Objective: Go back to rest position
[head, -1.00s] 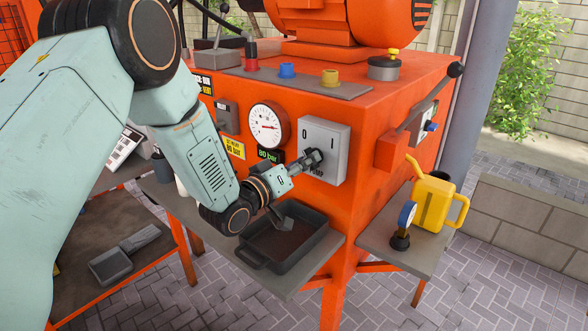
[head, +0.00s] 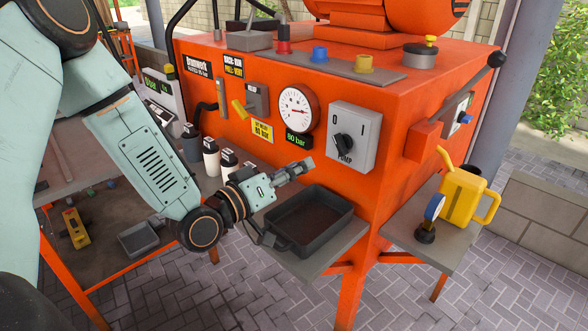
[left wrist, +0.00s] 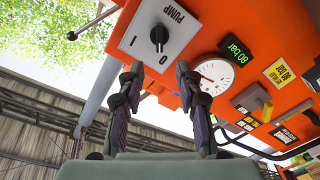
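My left gripper (head: 304,168) is in front of the orange machine, left of the grey pump switch box (head: 354,137) and above the black tray. It is apart from the box. In the left wrist view the two fingers of my left gripper (left wrist: 158,74) are spread with nothing between them. The black pump knob (head: 344,147) is uncovered; in the left wrist view the knob (left wrist: 159,35) seems to point toward the 0. My right gripper is not in view.
A black tray (head: 276,244) stands on the shelf just below my left gripper. White bottles (head: 212,158) stand left of it. A round gauge (head: 297,110) is on the machine's front. A yellow can (head: 462,197) stands on the right shelf (head: 400,238).

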